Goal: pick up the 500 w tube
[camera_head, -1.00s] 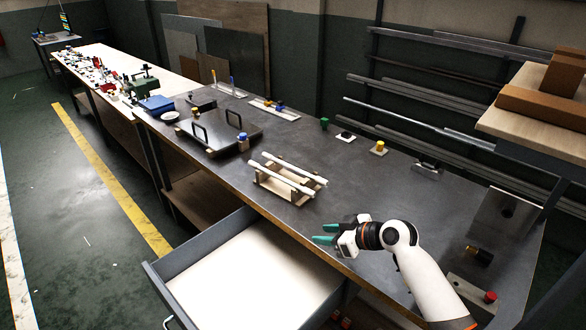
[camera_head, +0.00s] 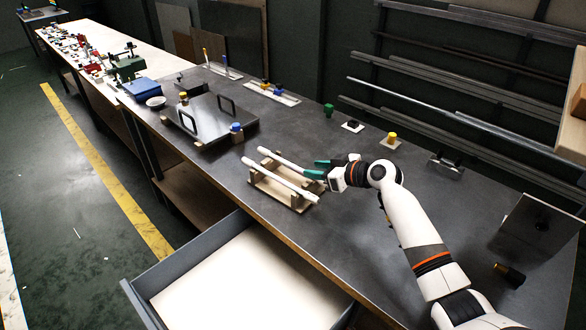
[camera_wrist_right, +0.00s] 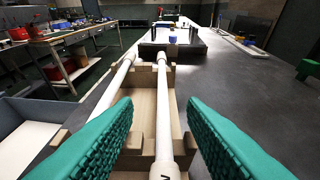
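Two white tubes rest side by side on a light wooden rack (camera_head: 262,186) on the dark bench. The far tube (camera_head: 280,159) ends at my right gripper (camera_head: 318,169); the near tube (camera_head: 283,183) is free. In the right wrist view, one tube (camera_wrist_right: 164,100) runs between the two open green fingers, without visible contact, and the other tube (camera_wrist_right: 116,78) lies left of the left finger. A dark mark shows on the middle tube at the bottom edge, but no wattage is readable. My left gripper is not in view.
An open drawer (camera_head: 150,285) juts out below the bench's front edge. A dark plate with handles (camera_head: 212,122) stands left of the rack. A green knob (camera_head: 328,110) and a yellow knob (camera_head: 391,138) stand behind.

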